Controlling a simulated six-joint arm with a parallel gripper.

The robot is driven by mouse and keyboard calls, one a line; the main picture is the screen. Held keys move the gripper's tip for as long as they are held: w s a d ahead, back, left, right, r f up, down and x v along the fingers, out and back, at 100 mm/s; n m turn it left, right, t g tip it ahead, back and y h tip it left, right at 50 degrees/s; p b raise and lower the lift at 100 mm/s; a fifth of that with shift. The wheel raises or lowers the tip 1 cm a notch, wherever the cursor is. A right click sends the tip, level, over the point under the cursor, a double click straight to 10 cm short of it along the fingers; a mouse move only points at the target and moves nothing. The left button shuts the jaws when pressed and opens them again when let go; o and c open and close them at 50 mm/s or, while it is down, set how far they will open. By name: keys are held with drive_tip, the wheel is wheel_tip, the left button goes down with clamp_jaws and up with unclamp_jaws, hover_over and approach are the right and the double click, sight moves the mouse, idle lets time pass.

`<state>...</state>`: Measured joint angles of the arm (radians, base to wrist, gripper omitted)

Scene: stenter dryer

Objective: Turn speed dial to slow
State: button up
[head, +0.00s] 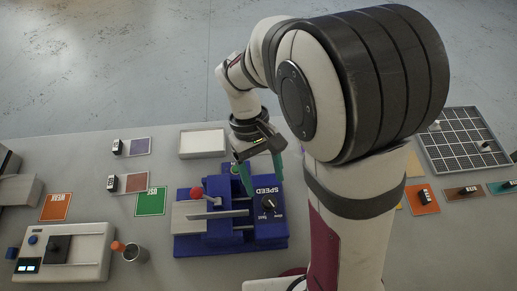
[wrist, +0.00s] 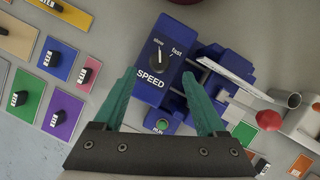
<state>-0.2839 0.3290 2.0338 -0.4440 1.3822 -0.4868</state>
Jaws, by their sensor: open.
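The blue machine (head: 230,240) has a panel marked SPEED with a black dial (head: 268,203) and the labels slow and fast. In the wrist view the dial (wrist: 156,57) lies just beyond my fingertips, roughly centred between them. Its white mark seems to point up near the slow label, but the exact setting is too small to tell. My gripper (head: 259,173) is open and empty, its teal fingers apart above the far side of the machine, behind the dial in the head view. The fingers also show in the wrist view (wrist: 159,75); neither appears to touch the dial.
A green RUN button (wrist: 162,124) sits on the machine between my fingers in the wrist view. A red ball knob (head: 196,193) is at the machine's left. A metal cup (head: 135,254) and a beige device (head: 85,252) stand farther left. A white tray (head: 203,143) lies behind.

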drive_tip(key=v, duration=1)
drive_tip(key=r+m+t+y, duration=0.1)
drive_tip(key=m+y, duration=0.1)
drive_tip(key=m, duration=0.2)
hover_over(272, 202)
drive_tip(key=s+d+f+m+t+y, duration=0.1)
drive_tip(key=s+f+m+t, duration=0.1)
drive_tip(key=s+m, duration=0.4)
drive_tip(key=s+f, duration=0.1)
drive_tip(key=s, duration=0.2)
drive_tip(key=shift+t+y, duration=0.3)
drive_tip(key=shift+t, duration=0.1)
